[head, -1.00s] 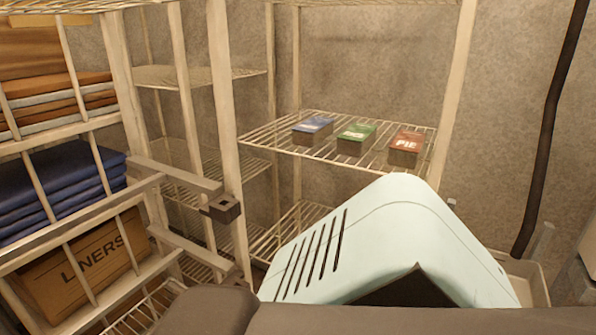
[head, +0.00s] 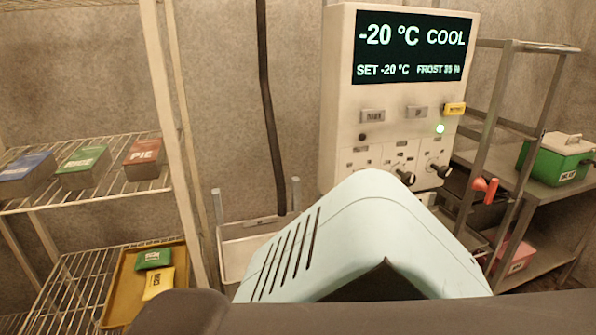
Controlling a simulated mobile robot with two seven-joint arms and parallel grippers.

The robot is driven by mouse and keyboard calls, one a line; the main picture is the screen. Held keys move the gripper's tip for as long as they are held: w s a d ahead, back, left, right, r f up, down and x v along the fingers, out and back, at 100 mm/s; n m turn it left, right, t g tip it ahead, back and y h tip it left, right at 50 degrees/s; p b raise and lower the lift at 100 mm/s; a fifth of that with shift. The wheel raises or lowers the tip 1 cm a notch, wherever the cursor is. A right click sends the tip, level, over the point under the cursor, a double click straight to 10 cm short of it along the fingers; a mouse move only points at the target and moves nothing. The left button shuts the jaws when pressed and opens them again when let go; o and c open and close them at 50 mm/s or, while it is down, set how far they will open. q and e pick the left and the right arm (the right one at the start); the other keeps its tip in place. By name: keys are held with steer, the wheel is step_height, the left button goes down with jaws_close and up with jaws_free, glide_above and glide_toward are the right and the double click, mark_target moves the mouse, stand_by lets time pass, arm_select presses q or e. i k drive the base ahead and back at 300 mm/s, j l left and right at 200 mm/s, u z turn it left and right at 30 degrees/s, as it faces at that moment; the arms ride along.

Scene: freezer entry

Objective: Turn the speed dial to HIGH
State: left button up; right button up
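A white control box (head: 340,100) is on the wall right of centre. Its dark screen (head: 415,50) reads -20 °C, COOL, SET -20 °C and FROST, with a percentage too blurred to be sure of. Below is a row of dials with small labels I cannot read. Two dark knobs show, a middle knob (head: 405,176) and a right knob (head: 438,170). I cannot tell which is the speed dial or where it points. My own pale blue casing covers the lower left of the panel. Neither gripper is in view.
A metal rack with an orange-red handle (head: 486,187) and a green box (head: 558,160) stands right. A wire shelf with several cartons, including a PIE carton (head: 143,157), is left.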

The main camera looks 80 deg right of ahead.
mark_target(408, 179)
steer(key=z, duration=3.35)
